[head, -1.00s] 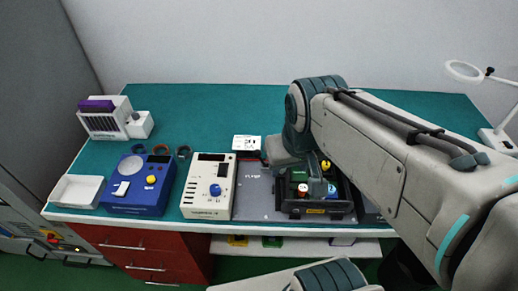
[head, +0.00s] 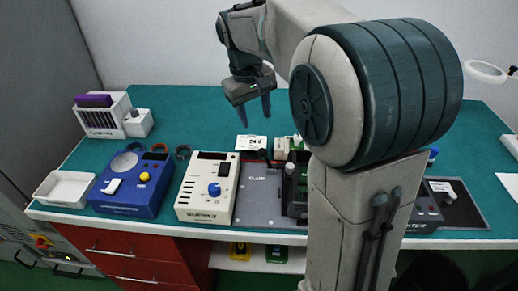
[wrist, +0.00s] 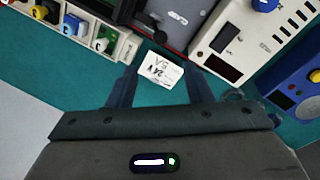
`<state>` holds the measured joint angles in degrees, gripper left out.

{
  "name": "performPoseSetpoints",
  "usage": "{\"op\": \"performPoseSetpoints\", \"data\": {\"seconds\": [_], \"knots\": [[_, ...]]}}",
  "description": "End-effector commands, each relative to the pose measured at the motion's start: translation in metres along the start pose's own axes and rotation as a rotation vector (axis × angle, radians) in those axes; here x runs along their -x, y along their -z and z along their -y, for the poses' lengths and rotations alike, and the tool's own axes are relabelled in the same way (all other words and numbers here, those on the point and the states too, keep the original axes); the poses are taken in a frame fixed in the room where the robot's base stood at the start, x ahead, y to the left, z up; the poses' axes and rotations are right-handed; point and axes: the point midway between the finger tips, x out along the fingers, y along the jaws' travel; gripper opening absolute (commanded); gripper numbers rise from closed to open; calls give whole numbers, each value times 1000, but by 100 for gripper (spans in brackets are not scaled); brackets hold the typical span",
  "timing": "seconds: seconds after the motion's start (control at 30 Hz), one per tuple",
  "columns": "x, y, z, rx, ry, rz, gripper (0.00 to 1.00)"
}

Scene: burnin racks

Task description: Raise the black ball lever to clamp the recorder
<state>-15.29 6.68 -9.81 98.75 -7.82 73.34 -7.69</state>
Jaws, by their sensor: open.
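My gripper (head: 255,113) is open and empty, raised above the back of the bench with its fingers pointing down. In the wrist view its fingers (wrist: 159,84) stand apart on either side of a white card. A black ball (head: 262,154), seemingly the lever's, shows at the back of the grey clamp plate (head: 258,200); it also seems to show in the wrist view (wrist: 160,37). It is small, so its lever angle is unclear. A dark unit (head: 296,209), probably the recorder, stands right of the plate, largely hidden by my arm.
The white card (head: 251,143) lies behind the plate. A cream instrument (head: 207,188) with a blue knob and a blue instrument (head: 131,185) stand to the left. A white tray (head: 65,189) is farther left. Green bench top (head: 190,105) is free at the back.

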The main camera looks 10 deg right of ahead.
Motion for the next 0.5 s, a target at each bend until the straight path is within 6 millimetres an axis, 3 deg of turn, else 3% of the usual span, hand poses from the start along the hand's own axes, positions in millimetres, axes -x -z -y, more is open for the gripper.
{"op": "performPoseSetpoints", "data": {"seconds": [0.5], "knots": [[-103, -2, 1, 1, 1, 4, 46]]}}
